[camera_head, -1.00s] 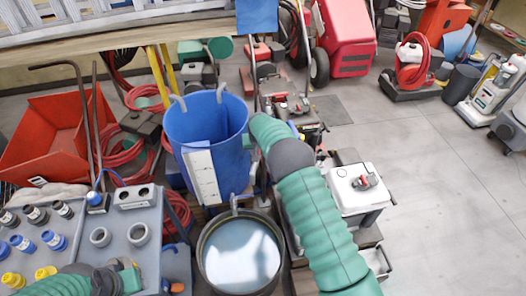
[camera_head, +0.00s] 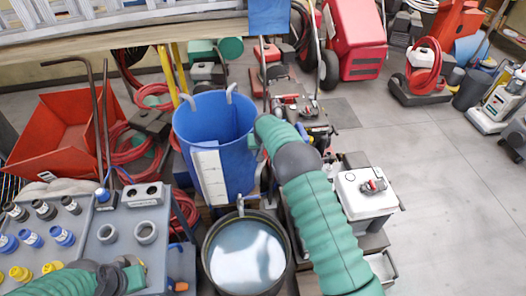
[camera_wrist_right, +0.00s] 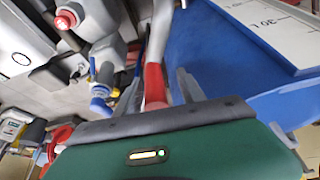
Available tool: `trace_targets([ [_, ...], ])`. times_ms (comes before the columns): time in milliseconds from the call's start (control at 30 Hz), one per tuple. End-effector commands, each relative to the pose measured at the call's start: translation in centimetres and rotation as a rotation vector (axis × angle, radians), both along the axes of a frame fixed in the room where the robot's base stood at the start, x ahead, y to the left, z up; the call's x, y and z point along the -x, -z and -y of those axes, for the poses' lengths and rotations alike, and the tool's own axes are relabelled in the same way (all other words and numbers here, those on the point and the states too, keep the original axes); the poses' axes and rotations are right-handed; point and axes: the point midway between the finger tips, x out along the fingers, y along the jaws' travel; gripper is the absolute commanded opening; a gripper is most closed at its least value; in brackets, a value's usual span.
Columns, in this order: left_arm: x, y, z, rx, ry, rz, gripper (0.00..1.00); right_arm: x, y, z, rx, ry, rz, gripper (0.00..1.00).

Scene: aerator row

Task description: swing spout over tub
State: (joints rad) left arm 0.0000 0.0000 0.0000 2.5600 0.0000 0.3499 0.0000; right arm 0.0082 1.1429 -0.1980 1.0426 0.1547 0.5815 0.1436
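A blue tub (camera_head: 215,125) with a white scale strip stands upright in the middle of the head view. Its blue wall and "30 L" mark show in the right wrist view (camera_wrist_right: 225,50). A pale pipe with a red sleeve (camera_wrist_right: 154,82), which looks like the spout, lies between the fingers of my right gripper (camera_wrist_right: 157,88). Those fingers are apart, with gaps beside the sleeve. In the head view my right forearm hides most of that gripper, at the tub's right side. My left gripper (camera_head: 132,277) is low at the left, by the grey panel; its fingers are unclear.
A dark round vessel of pale liquid (camera_head: 207,256) stands in front of the blue tub. A grey panel (camera_head: 125,225) with bottles and caps is at the left. A white box (camera_head: 366,194) stands right of my right arm. Open floor (camera_head: 440,170) lies farther right.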

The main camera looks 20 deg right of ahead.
Motion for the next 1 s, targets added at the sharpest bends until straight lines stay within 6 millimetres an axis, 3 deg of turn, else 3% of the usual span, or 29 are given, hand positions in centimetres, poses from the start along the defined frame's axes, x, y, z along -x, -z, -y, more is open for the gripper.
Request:
trace_targets([
  [633,0.0,0.0,0.0,0.0,0.0,0.0,0.36,0.4,-0.2,0.0,0.0,0.001,-0.005,0.43],
  [767,0.0,-0.1,0.0,0.0,0.0,0.0,0.36,1.1,-2.4,-0.2,0.0,0.001,-0.001,0.43],
  [1000,0.0,0.1,0.0,0.0,0.0,0.0,0.36,3.6,-8.9,-1.0,0.001,0.0,0.002,0.43],
])
